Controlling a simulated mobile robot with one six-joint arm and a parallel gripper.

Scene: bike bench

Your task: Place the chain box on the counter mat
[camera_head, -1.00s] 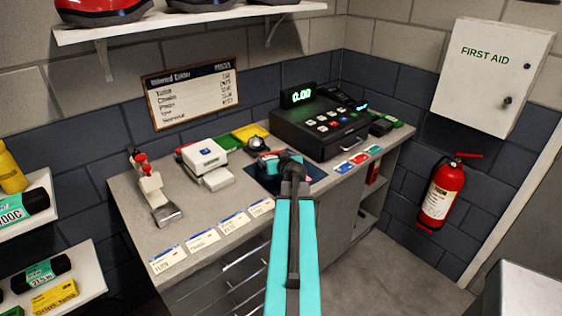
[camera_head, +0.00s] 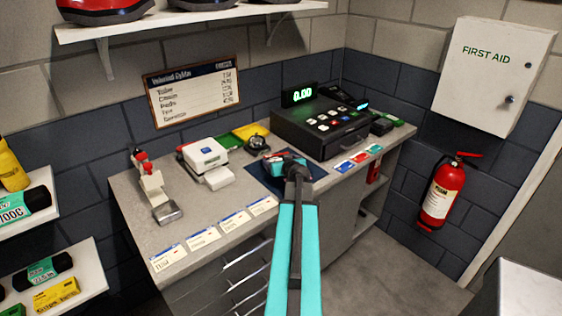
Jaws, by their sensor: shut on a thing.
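The counter mat (camera_head: 262,179) is a dark blue square on the grey counter, in front of the cash register. My gripper (camera_head: 279,160) is over the mat and is shut on the chain box (camera_head: 267,161). Only a small dark and reddish part of the box shows beside the teal jaws; the rest is hidden by my gripper and arm. I cannot tell whether the box touches the mat.
The black cash register (camera_head: 322,128) stands right behind the mat. A bell (camera_head: 256,143) and a white card terminal (camera_head: 207,158) are to the left. Price cards (camera_head: 203,237) line the front edge, with coloured cards (camera_head: 360,158) at right.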

